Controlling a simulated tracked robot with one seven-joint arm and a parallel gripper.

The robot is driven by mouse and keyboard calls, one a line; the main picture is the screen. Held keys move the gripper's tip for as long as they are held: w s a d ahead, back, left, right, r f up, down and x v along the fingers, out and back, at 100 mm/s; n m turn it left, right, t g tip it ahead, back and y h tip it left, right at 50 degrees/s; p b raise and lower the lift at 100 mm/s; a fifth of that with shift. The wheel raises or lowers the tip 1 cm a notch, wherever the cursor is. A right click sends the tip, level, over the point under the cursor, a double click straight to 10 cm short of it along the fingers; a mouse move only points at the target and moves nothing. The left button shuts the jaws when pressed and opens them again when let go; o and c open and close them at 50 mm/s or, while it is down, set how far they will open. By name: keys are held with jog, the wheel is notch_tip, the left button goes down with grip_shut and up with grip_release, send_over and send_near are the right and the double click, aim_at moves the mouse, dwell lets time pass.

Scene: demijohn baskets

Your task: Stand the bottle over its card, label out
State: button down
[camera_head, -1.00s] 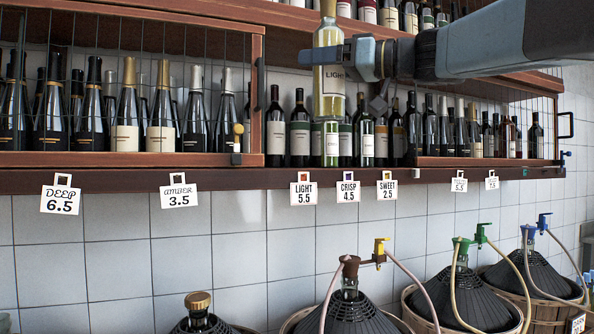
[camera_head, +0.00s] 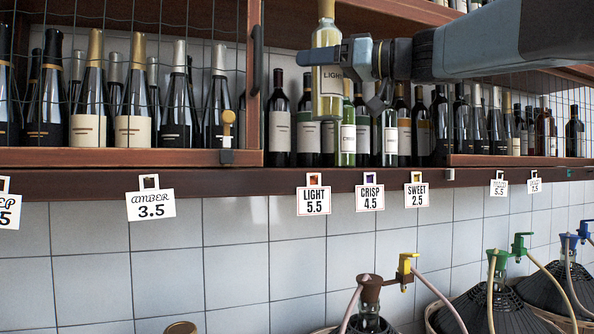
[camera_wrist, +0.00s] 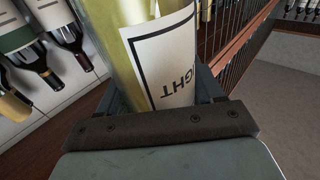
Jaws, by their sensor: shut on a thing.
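My gripper (camera_head: 328,62) is shut on a pale yellow-green bottle (camera_head: 327,102) with a white label reading LIGHT. The bottle is upright in the air in front of the open shelf, and its label faces my head camera. In the wrist view the bottle (camera_wrist: 120,40) fills the middle between the jaws, with part of its label showing. The LIGHT 5.5 card (camera_head: 314,201) hangs from the shelf edge, below and slightly left of the bottle. The bottle's base is above the shelf board (camera_head: 350,178).
Dark bottles (camera_head: 279,120) stand in the open bay behind the held bottle. A green bottle labelled CRISP (camera_head: 347,135) stands just right of it. Wire-grilled bays flank the opening. CRISP (camera_head: 369,198) and SWEET (camera_head: 417,196) cards hang to the right. Demijohns with taps (camera_head: 370,300) stand below.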

jog(key=shift+d+r, duration=0.1)
jog(key=shift+d, duration=0.1)
jog(key=shift+w, duration=0.1)
jog(key=w+a, duration=0.3)
jog(key=w, duration=0.6)
jog(key=w+a, duration=0.3)
jog(key=w, duration=0.7)
jog(key=f, duration=0.7)
jog(key=shift+d, duration=0.2)
jog(key=shift+f, duration=0.6)
jog(key=shift+c, duration=0.8)
grip_release()
